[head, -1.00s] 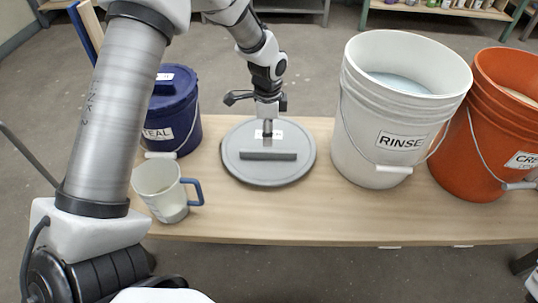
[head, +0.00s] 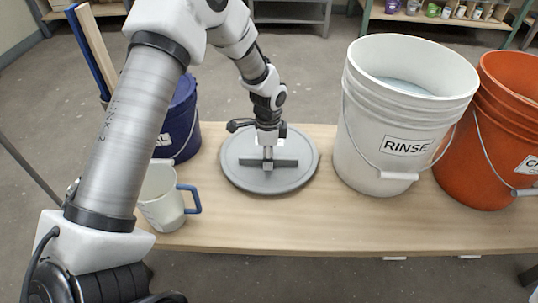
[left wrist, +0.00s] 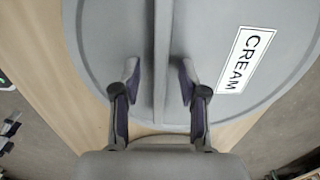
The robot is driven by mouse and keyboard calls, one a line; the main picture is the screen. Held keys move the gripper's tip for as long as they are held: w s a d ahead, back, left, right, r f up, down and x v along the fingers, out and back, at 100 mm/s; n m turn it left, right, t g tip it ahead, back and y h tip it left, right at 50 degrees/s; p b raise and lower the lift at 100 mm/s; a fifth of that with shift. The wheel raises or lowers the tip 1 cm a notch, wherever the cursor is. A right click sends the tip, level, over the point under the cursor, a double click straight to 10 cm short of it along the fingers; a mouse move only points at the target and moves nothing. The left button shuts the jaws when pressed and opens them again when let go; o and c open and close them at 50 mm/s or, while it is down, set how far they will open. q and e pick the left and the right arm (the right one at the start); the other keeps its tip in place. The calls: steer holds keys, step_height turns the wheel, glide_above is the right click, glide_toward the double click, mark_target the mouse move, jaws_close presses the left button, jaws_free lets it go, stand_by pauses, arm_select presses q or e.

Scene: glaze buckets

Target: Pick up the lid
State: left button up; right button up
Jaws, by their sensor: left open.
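A round grey lid (head: 232,178) lies flat on the wooden bench, with a straight raised bar handle (head: 286,163) across its middle. In the left wrist view the lid (left wrist: 105,40) has a white label reading CREAM (left wrist: 243,60), and the bar (left wrist: 161,50) runs between my fingers. My left gripper (head: 268,163) is above the lid at the bar. In the left wrist view the left gripper (left wrist: 160,82) is open, one finger on each side of the bar, with gaps showing. Whether the fingertips touch the lid is unclear. My right gripper is out of view.
A white RINSE bucket (head: 375,135) and an orange bucket (head: 487,150) stand to the right of the lid. A blue lidded bucket (head: 183,115) and a white mug (head: 162,208) with a blue handle stand left, partly behind my arm. The bench front (head: 300,235) is clear.

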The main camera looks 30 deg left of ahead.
arm_select(q)
steer(key=shift+f, duration=0.2)
stand_by(0.3)
jaws_close()
